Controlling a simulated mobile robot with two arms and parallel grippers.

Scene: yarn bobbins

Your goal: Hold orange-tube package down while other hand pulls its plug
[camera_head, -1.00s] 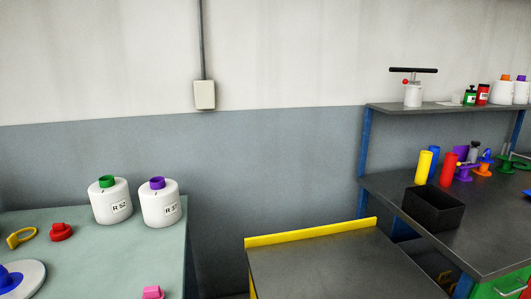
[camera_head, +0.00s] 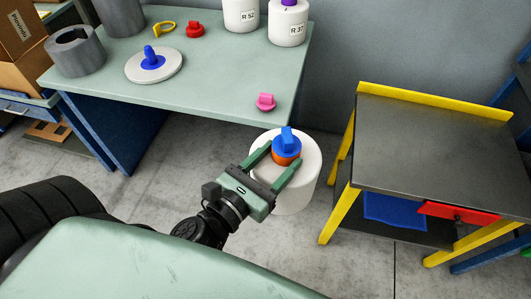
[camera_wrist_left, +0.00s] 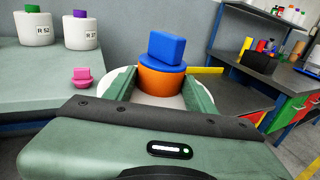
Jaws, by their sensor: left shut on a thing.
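The white round package (camera_head: 298,193) has an orange tube (camera_head: 287,161) at its top, with a blue plug (camera_head: 287,141) seated in it. My left gripper (camera_head: 285,155) is shut on the package at the orange tube, one green finger on each side. The package looks upright, in the gap between the green table and the yellow-framed cart, apparently held clear of the floor. In the left wrist view the orange tube (camera_wrist_left: 160,81) and blue plug (camera_wrist_left: 167,47) show between the fingers. My right gripper is not in view.
The green table (camera_head: 205,85) bears white packages, a blue-plugged disc (camera_head: 133,67), a pink plug (camera_head: 265,102) and grey cylinders. The cart (camera_head: 430,140) has a bare dark top at right. In the left wrist view, a dark bench (camera_wrist_left: 228,80) stands behind.

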